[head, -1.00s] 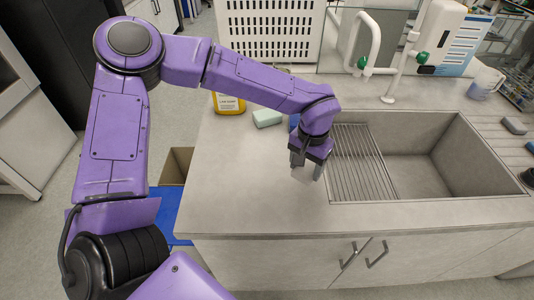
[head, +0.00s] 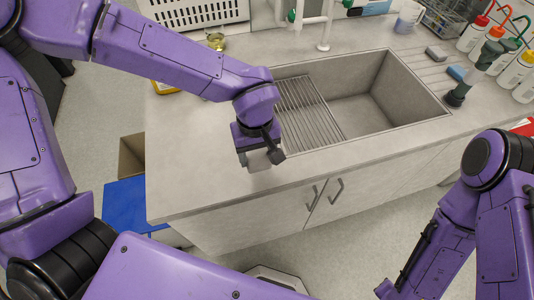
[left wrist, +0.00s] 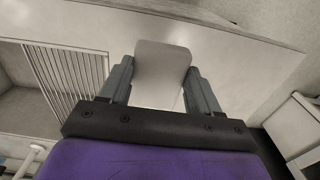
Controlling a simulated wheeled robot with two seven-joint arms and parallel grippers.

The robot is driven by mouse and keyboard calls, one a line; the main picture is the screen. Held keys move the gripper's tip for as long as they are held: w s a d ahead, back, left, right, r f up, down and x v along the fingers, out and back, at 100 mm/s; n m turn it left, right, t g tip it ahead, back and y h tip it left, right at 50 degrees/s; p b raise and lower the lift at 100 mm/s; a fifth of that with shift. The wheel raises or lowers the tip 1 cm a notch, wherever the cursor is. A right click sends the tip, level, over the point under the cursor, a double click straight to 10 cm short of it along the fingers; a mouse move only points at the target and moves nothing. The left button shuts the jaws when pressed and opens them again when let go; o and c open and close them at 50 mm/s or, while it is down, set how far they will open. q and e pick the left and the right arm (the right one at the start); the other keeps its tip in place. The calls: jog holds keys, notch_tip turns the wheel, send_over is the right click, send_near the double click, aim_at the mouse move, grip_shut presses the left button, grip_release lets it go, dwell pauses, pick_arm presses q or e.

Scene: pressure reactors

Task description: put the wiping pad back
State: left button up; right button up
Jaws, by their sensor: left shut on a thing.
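My left gripper (head: 259,157) is shut on a pale, whitish-grey pad (head: 260,163), which I take to be the wiping pad. It holds the pad over the front part of the counter, left of the sink's drain rack. In the left wrist view the pad (left wrist: 162,65) sits between the two fingers of the gripper (left wrist: 160,75). I cannot tell whether the pad touches the counter. A grey pad (head: 437,53) and a blue pad (head: 456,73) lie on the ribbed drainboard right of the sink. My right arm shows at the lower right, but its gripper is not clearly visible.
The sink basin (head: 372,110) and wire rack (head: 308,112) lie right of my left gripper. A dark-handled tool (head: 459,95) and several wash bottles (head: 511,74) stand at the right. A tap (head: 325,30) stands behind the sink. The counter's left part (head: 190,150) is clear.

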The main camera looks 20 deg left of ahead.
aim_at(266, 151)
pick_arm(q)
jog(key=w+f, duration=0.4)
jog(key=f, duration=0.1)
jog(key=shift+w+d+f, duration=0.15)
jog(key=shift+w+d, duration=0.1)
jog(key=shift+w, duration=0.15)
jog(key=f, duration=0.1)
jog(key=f+p, duration=0.1)
jog(key=f, duration=0.1)
jog(key=shift+w+d+f+p, duration=0.1)
jog(key=shift+w+f+p, duration=0.2)
jog(key=shift+f, duration=0.15)
jog(key=shift+f, duration=0.1)
jog(key=o, duration=0.9)
jog(key=shift+o, duration=0.2)
notch_tip(266, 151, up, 12)
jog(key=b, duration=0.1)
